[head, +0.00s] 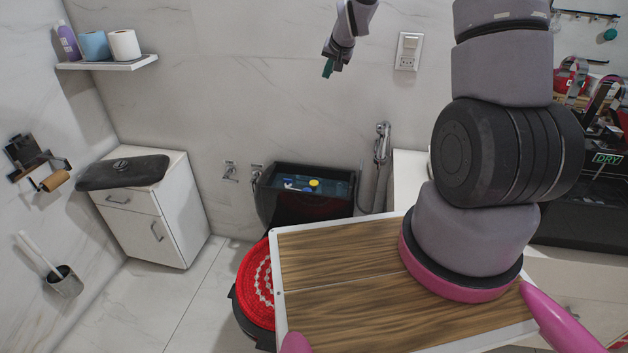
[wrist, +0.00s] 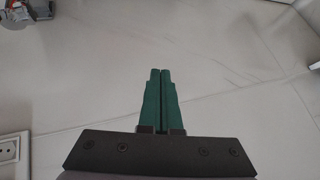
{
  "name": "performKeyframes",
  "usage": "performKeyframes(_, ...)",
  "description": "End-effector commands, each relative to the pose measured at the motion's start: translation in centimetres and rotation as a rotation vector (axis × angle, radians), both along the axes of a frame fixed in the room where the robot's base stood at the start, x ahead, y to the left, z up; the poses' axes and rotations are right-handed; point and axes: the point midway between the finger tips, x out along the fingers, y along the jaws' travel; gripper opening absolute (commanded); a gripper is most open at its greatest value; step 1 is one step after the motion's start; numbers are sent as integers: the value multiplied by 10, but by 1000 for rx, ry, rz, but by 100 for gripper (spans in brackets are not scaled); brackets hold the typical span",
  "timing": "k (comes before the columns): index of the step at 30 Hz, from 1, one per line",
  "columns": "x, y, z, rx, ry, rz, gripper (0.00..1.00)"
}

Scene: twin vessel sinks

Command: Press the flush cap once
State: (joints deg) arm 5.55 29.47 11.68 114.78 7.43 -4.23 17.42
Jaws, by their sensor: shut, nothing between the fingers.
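A black toilet cistern (head: 290,207) stands open-topped against the back wall. Inside it I see bluish water, a round yellow part (head: 314,183) and small white parts; I cannot tell which of these is the flush cap. My gripper (head: 328,68) is high in front of the wall, above the cistern and well apart from it. Its green fingers are shut together and empty, as the wrist view also shows (wrist: 161,75). The wrist view shows mostly pale marble, with no cistern in it.
A red toilet seat cover (head: 257,285) lies below the cistern, partly hidden by my wooden-topped base. A dark lid-like slab (head: 122,171) lies on a white cabinet (head: 160,225) at left. A hand sprayer (head: 381,145) hangs right of the cistern. A wall switch (head: 408,51) is near my gripper.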

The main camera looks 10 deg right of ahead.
Motion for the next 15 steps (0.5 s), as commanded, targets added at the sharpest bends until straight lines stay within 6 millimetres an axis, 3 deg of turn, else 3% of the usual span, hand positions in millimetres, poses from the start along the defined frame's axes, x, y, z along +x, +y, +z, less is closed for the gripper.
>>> performKeyframes(1, 10, 3, -28, 12, 6, -3, 0)
performKeyframes(6, 38, 12, -108, 53, -10, -20, 0)
performKeyframes(15, 52, 26, -255, 134, -37, -80, 0)
